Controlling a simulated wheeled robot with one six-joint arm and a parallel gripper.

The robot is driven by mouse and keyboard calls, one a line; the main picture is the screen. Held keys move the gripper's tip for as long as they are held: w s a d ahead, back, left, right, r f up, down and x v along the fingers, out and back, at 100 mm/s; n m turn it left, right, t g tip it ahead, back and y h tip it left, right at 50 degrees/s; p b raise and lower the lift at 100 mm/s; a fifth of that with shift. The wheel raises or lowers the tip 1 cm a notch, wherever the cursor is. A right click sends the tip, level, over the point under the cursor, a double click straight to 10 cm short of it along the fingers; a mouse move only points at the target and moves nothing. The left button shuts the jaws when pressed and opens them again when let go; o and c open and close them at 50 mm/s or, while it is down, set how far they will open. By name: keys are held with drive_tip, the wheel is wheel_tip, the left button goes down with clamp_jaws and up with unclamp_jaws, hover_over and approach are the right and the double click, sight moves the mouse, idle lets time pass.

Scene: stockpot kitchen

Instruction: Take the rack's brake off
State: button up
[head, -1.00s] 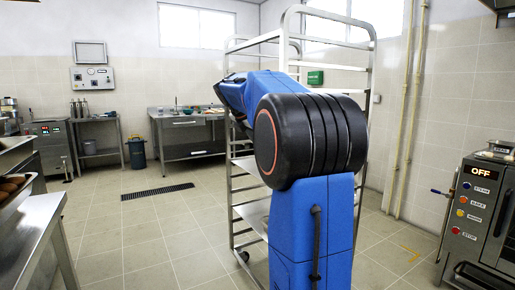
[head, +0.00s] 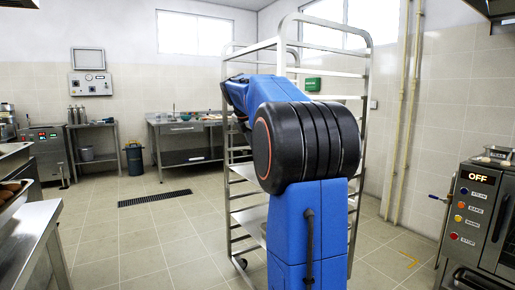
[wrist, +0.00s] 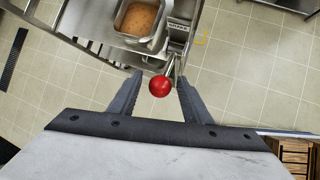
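The tall metal rack (head: 364,85) stands just beyond my blue arm in the head view, partly hidden by it. In the wrist view a red ball knob (wrist: 160,86) on a short metal lever sits below a small plate (wrist: 179,26) with dark lettering, too small to read surely. My gripper (wrist: 159,80) is open, with one finger on each side of the knob. Gaps show between the knob and both fingers. Whether the knob lies at the same depth as the fingertips is hard to tell. My gripper is hidden in the head view.
A deep pan (wrist: 139,20) with brown contents sits on the rack. An oven (head: 478,220) reading OFF stands at right. A steel counter (head: 30,225) is at left. A floor drain (head: 155,198) and open tiled floor lie between.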

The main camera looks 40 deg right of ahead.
drive_tip(key=v, duration=1.7)
drive_tip(key=shift+r, duration=0.25)
